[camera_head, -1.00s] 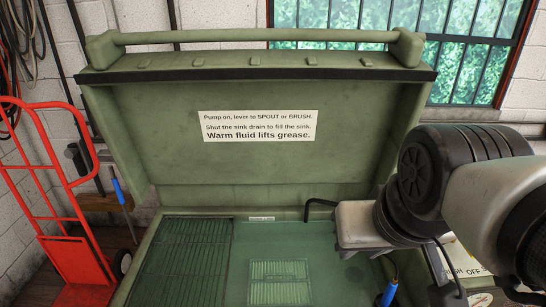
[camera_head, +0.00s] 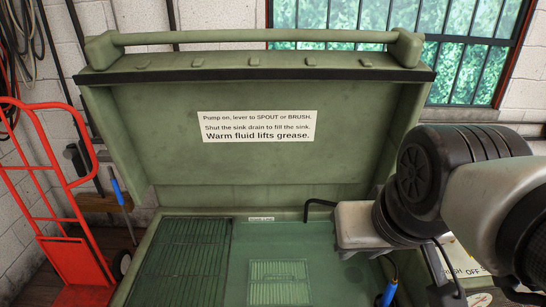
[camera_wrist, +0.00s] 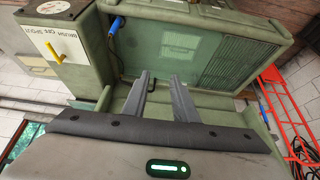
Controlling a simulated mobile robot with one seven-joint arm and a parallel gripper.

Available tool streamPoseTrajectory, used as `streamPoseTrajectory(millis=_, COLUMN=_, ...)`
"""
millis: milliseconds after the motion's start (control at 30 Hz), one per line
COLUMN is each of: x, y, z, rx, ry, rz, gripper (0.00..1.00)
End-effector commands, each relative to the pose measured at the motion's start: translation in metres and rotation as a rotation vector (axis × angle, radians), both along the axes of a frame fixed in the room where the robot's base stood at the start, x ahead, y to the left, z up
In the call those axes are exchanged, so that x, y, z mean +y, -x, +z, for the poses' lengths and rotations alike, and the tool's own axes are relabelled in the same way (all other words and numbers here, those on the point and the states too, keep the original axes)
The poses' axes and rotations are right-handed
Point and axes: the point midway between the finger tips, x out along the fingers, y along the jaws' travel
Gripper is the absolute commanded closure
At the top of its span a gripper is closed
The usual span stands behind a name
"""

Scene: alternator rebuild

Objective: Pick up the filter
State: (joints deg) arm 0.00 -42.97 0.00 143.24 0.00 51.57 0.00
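A pale green rectangular mesh panel (camera_head: 279,282) lies in the green sink (camera_head: 345,287) at the bottom middle of the head view. It may be the filter; I see no part clearly labelled as one. A faint pale patch in the same basin shows in the wrist view (camera_wrist: 180,43). My gripper (camera_wrist: 161,76) is open, with empty space between its two grey fingers. The fingers point toward the basin from over its edge and touch no mesh panel that I can see.
A slatted grate (camera_head: 183,262) fills the basin's left side. The raised lid (camera_head: 250,165) stands behind. A black spout (camera_head: 318,203) and a blue-handled brush (camera_head: 388,293) are at the right. A control box (camera_wrist: 65,45) flanks the basin. A red hand truck (camera_head: 62,225) stands left.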

Motion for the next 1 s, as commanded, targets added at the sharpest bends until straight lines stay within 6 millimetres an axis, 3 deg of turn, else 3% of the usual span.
streamPoseTrajectory(millis=200, x=0.0, y=0.0, z=0.0, rx=0.0, ry=0.0, rz=0.0, gripper=0.74)
streamPoseTrajectory(millis=333, x=0.001, y=-0.005, z=-0.007, rx=0.005, ry=-0.003, rz=0.001, gripper=0.52)
streamPoseTrajectory(millis=433, x=0.006, y=-0.023, z=-0.029, rx=0.02, ry=-0.011, rz=0.001, gripper=0.35)
streamPoseTrajectory(millis=633, x=0.034, y=-0.101, z=-0.117, rx=0.066, ry=-0.024, rz=-0.003, gripper=0.02)
streamPoseTrajectory(millis=800, x=0.072, y=-0.165, z=-0.205, rx=0.09, ry=-0.016, rz=-0.003, gripper=0.0)
streamPoseTrajectory(millis=900, x=0.091, y=-0.188, z=-0.248, rx=0.097, ry=-0.008, rz=0.0, gripper=0.0)
streamPoseTrajectory(millis=1000, x=0.105, y=-0.203, z=-0.275, rx=0.099, ry=-0.003, rz=0.003, gripper=0.0)
